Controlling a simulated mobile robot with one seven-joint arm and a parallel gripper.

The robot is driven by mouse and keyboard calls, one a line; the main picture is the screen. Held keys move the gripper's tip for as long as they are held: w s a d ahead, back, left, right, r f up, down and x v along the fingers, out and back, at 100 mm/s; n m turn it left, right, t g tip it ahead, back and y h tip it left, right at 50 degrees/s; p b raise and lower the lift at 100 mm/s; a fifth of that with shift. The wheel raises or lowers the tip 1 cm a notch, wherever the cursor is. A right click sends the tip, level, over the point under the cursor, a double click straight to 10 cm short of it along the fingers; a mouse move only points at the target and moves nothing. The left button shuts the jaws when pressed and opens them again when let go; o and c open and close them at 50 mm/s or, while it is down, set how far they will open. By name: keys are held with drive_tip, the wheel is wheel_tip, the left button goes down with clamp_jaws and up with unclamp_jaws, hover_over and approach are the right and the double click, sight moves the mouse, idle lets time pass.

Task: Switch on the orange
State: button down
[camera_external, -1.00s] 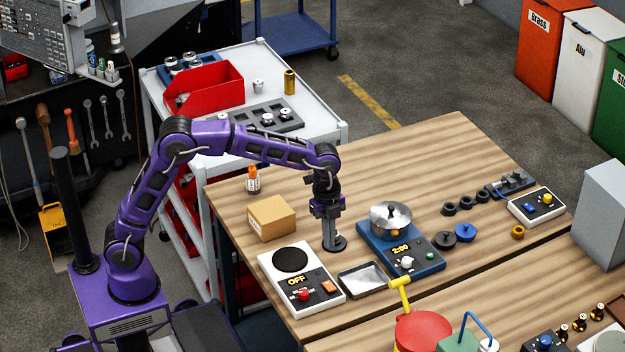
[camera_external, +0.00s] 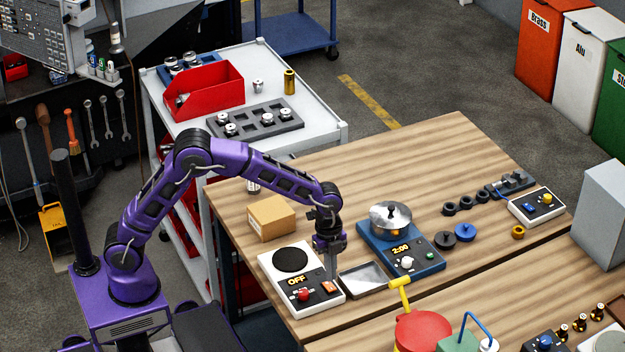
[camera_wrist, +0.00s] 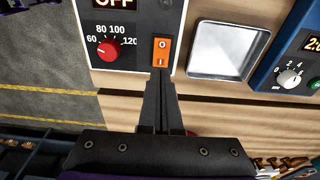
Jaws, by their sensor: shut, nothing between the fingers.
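The orange rocker switch (camera_external: 329,287) sits at the right front of a white hot plate unit (camera_external: 272,265) with a round black plate and a display that reads OFF. In the wrist view the orange switch (camera_wrist: 162,52) carries the marks O and I. My gripper (camera_external: 332,280) is shut and empty, with its fingers pointing down at the switch. In the wrist view the fingertips (camera_wrist: 160,76) are at the I end of the switch; I cannot tell whether they touch it.
A red knob (camera_wrist: 108,51) with numbers is left of the switch. A metal tray (camera_external: 366,279) lies just right of the unit. A cardboard box (camera_external: 271,218) stands behind it. A blue unit with a pot (camera_external: 390,218) is farther right.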

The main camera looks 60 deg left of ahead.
sight(332, 289)
drive_tip(key=shift+d+f, duration=0.2)
drive_tip(key=shift+f, duration=1.35)
drive_tip(key=shift+d+f+b, duration=0.1)
drive_tip(key=shift+f+b, duration=0.25)
drive_tip(key=shift+f, duration=0.05)
drive_tip(key=shift+r, duration=0.15)
drive_tip(key=shift+a+r, duration=0.15)
drive_tip(key=shift+a, duration=0.65)
drive_tip(key=shift+r, duration=0.1)
